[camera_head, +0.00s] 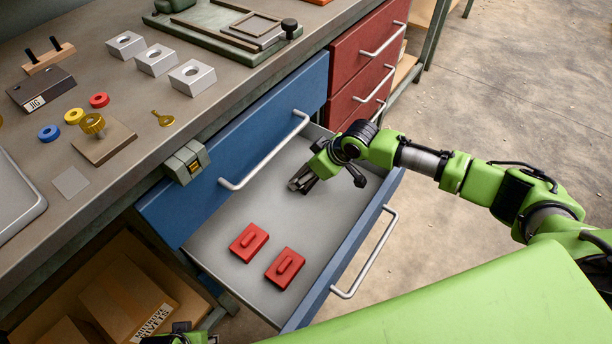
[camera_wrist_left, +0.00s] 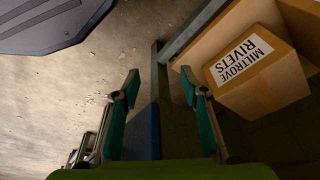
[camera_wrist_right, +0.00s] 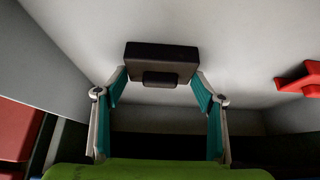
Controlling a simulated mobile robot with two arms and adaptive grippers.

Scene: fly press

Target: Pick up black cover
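The black cover (camera_wrist_right: 160,58) is a dark block with a small raised grip, lying on the grey drawer floor in the right wrist view. My right gripper (camera_wrist_right: 160,78) is open, its fingertips spread at the cover's near corners; contact cannot be told. In the head view my right gripper (camera_head: 301,183) reaches low into the open drawer (camera_head: 222,222), where the cover is hard to tell from the dark fingers. My left gripper (camera_wrist_left: 160,76) is open and empty, beside the bench's lower shelf; only part of it shows at the head view's bottom edge.
Two red covers (camera_head: 249,242) (camera_head: 285,268) lie in the drawer's near part; one partly shows in the right wrist view (camera_wrist_right: 302,80). The drawer's blue front (camera_head: 350,250) carries a metal handle. A cardboard rivet box (camera_wrist_left: 255,70) sits on the lower shelf. Closed red drawers (camera_head: 362,45) stand beyond.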

